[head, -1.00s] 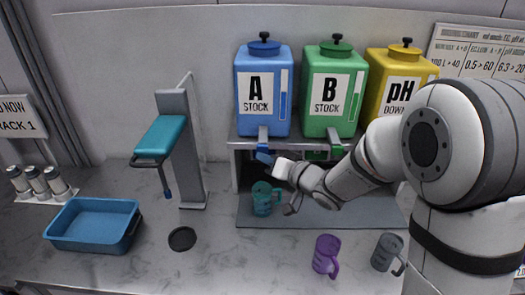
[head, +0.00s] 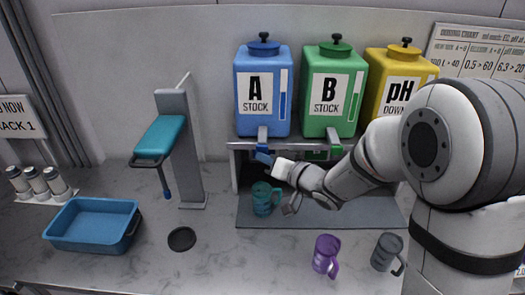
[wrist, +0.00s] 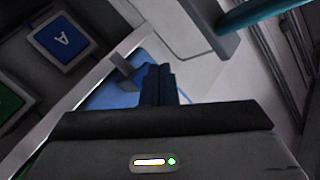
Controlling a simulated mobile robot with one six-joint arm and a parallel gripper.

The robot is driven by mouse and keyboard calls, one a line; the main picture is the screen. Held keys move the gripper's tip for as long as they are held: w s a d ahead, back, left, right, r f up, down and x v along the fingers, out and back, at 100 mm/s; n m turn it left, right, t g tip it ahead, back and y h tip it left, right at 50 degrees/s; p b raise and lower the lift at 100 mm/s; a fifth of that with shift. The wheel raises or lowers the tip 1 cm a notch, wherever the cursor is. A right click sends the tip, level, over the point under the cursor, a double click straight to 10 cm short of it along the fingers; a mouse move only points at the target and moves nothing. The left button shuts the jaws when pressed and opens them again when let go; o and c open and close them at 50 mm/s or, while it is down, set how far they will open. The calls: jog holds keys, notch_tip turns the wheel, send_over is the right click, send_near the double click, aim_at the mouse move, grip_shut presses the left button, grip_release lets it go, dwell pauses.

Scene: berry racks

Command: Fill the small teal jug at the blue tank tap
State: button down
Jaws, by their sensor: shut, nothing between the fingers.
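The small teal jug (head: 262,199) stands upright on the grey mat (head: 330,217), below the blue tank (head: 264,62) marked A STOCK. The blue tap (head: 263,153) juts from the shelf front under that tank, above the jug. My gripper (head: 273,163) is at the tap, just above and right of the jug; I cannot tell whether it touches the tap. In the wrist view its dark fingers (wrist: 158,86) are closed together with nothing between them, in front of a blue surface. The liquid level in the jug cannot be seen.
A green tank (head: 333,95) and a yellow tank (head: 385,95) stand to the right. A purple mug (head: 325,254) and a grey mug (head: 385,252) sit at the front right. A blue tub (head: 93,222), a black disc (head: 182,239) and a teal-armed stand (head: 187,150) are left.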

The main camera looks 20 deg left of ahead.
jog(key=shift+w, duration=0.1)
jog(key=shift+w+a, duration=0.1)
jog(key=shift+w, duration=0.2)
jog(key=shift+w+a, duration=0.15)
jog(key=shift+w, duration=0.4)
dwell(0.7)
jog(key=shift+s, duration=0.1)
dwell(1.0)
jog(key=shift+s+d, duration=0.25)
jog(key=shift+s, duration=0.6)
jog(key=shift+s+d+b, duration=0.1)
jog(key=shift+s+d, duration=0.1)
jog(key=shift+s, duration=0.6)
jog(key=shift+s+d+b, duration=0.1)
jog(key=shift+s+d, duration=0.1)
jog(key=shift+s, duration=0.65)
jog(key=shift+s+d+b, duration=0.1)
jog(key=shift+s+d, duration=0.1)
jog(key=shift+s, duration=0.6)
